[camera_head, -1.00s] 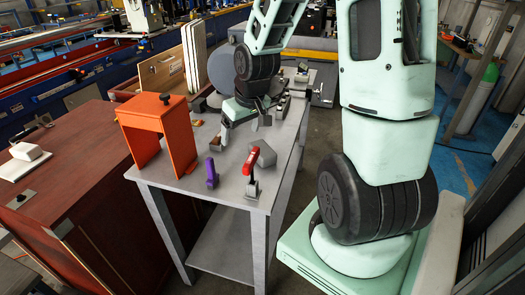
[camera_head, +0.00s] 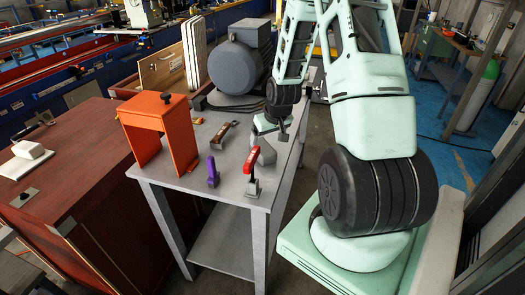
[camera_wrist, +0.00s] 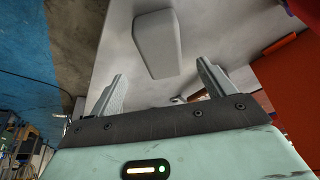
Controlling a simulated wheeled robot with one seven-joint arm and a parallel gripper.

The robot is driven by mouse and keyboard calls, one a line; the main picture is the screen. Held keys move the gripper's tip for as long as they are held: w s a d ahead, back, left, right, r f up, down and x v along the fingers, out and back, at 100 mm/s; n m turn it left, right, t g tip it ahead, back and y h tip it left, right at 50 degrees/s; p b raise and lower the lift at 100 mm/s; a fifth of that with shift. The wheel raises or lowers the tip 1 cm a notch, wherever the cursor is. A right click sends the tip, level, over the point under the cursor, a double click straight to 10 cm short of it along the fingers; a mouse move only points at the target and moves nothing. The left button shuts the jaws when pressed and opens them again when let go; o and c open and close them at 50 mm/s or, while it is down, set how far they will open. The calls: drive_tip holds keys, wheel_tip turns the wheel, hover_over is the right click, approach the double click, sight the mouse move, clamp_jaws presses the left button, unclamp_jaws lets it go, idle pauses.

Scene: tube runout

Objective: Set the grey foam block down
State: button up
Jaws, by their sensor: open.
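The grey foam block (camera_head: 267,153) rests on the grey metal table (camera_head: 228,172), near its right edge. It is partly hidden behind the red toggle clamp in the head view. In the wrist view the block (camera_wrist: 158,42) lies ahead of the fingertips, roughly centred between them, with bare table around it. My gripper (camera_head: 269,135) is just behind and above the block in the head view. Its two fingers in the wrist view (camera_wrist: 161,70) are spread wide with nothing between them.
The red clamp (camera_head: 250,170) stands just in front of the block. A purple clamp (camera_head: 212,172) and an orange arch (camera_head: 160,128) are to the left. A brown-handled tool (camera_head: 221,134) and a large grey motor (camera_head: 240,65) are farther back.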

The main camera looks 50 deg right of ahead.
sight(263, 147)
drive_tip(key=shift+p+x, duration=1.2)
drive_tip(key=shift+x, duration=2.15)
drive_tip(key=shift+w+f, duration=0.3)
drive_tip(key=shift+f, duration=0.25)
drive_tip(key=c, duration=1.1)
